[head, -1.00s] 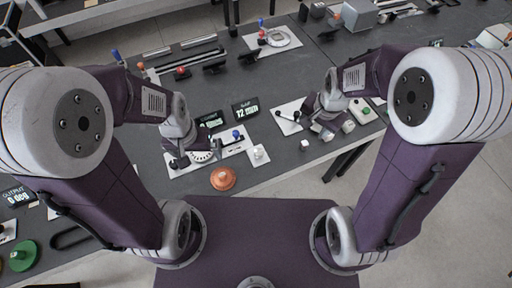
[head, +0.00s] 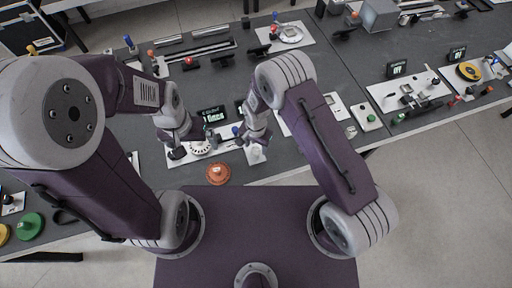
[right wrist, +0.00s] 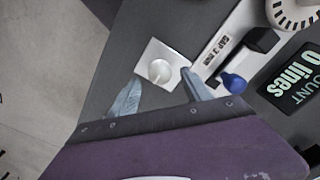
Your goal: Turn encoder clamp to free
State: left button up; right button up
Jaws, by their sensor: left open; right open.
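A small white knob (right wrist: 159,71) stands on a square white plate (right wrist: 176,56) in the right wrist view; I cannot tell if it is the encoder clamp. My right gripper (right wrist: 157,88) is open, its fingers apart on either side of the knob's near side, with no visible grip. My left gripper (head: 182,140) is open over the panel by the dial.
A display (right wrist: 294,78) reading "COUNT 0 lines" stands behind the panel. An orange disc (head: 217,174) lies near the bench's front edge.

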aim_at(256, 150)
jog(key=shift+s+f, duration=0.1)
jog(key=shift+f, duration=1.4)
grip_shut()
jog(key=n+b, duration=0.1)
jog(key=n, duration=0.2)
jog(key=shift+a+n, duration=0.1)
jog(key=shift+n, duration=0.3)
jog(key=n+b, duration=0.2)
jog(key=n, duration=0.2)
jog(key=shift+n, duration=0.3)
jog(key=n+b, duration=0.1)
jog(key=n, duration=0.3)
jog(key=shift+n, duration=0.3)
jog(key=n, duration=0.4)
jog(key=shift+r+n+b, duration=0.1)
jog(key=shift+n+b, duration=0.25)
jog(key=shift+n, duration=0.05)
